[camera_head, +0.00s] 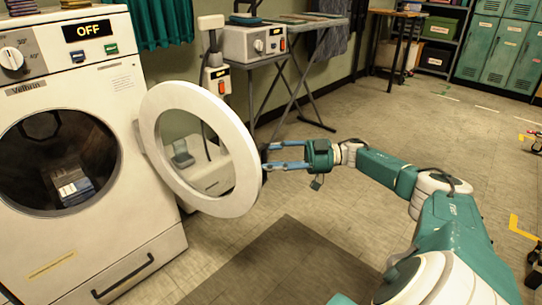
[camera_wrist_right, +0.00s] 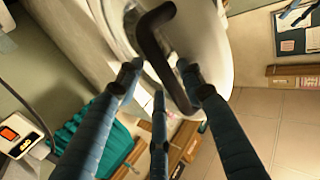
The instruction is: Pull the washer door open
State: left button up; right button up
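The white front-loading washer (camera_head: 98,213) stands at the left with its display reading OFF. Its round, ring-shaped door (camera_head: 237,139) is swung out well away from the drum opening (camera_head: 98,135). My right gripper (camera_head: 267,159) is at the door's right edge, fingers pointing left. In the right wrist view its fingers (camera_wrist_right: 158,85) are spread apart, with the dark curved door handle (camera_wrist_right: 152,38) in front of and between the tips. Whether a finger touches the handle cannot be told. My left gripper is not in view.
Folded cloth (camera_head: 72,186) lies inside the drum. A drawer with a dark handle (camera_head: 122,279) is below. Behind the door are a small white machine (camera_head: 243,44) on a folding table and a teal curtain (camera_head: 160,22). The floor at right is mostly clear around a dark mat (camera_head: 285,265).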

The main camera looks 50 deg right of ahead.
jog(key=v, duration=1.2)
jog(key=shift+d, duration=0.1)
dwell(0.4)
